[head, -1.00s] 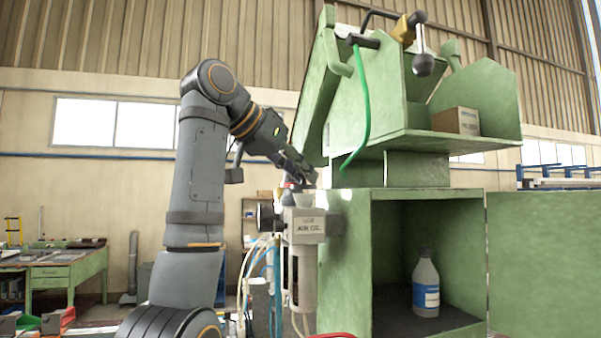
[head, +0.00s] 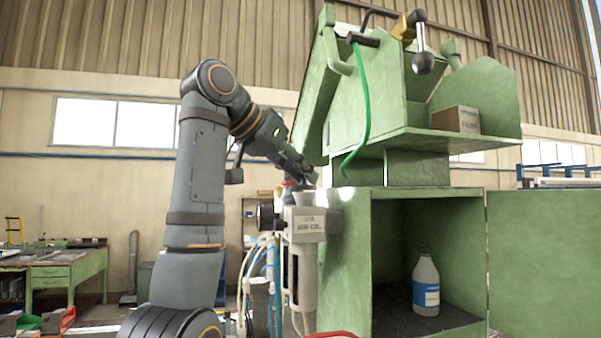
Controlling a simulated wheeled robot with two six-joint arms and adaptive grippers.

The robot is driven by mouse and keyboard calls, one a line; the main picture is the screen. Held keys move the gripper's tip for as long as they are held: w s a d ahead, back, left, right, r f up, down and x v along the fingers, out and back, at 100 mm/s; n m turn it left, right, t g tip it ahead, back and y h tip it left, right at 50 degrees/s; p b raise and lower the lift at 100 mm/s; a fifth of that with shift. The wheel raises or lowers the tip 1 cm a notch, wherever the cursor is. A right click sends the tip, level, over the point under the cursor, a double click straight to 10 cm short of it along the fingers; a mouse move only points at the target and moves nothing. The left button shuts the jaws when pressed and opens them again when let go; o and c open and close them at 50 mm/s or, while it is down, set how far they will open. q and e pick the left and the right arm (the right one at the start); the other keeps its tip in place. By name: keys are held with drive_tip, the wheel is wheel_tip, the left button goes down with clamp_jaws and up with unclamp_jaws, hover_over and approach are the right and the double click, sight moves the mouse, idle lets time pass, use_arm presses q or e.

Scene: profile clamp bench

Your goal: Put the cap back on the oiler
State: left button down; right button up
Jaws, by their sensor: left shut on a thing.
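The oiler (head: 303,225) is a grey unit with a lettered label, a black knob on its left and a clear bowl below. It is fixed to the side of the green machine cabinet. A small funnel-shaped opening (head: 304,198) shows on its top right. My left gripper (head: 296,181) is just above the oiler's top, pointing down and right, shut on the cap (head: 290,186), a small reddish piece mostly hidden by the fingers. I cannot tell whether the cap touches the oiler. My right gripper is not in view.
The green cabinet (head: 345,260) stands right of the oiler, its door (head: 540,262) open and a white bottle (head: 426,285) inside. A cardboard box (head: 455,119) sits on the shelf above. Hoses (head: 262,262) hang left of the oiler. A green hose (head: 364,110) hangs above.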

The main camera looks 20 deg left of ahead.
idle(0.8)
use_arm(q)
drive_tip(key=c, duration=0.7)
unclamp_jaws()
drive_tip(key=shift+f, duration=0.1)
drive_tip(key=shift+r+p, duration=2.2)
drive_tip(key=shift+r, duration=0.15)
drive_tip(key=shift+c, duration=0.5)
clamp_jaws()
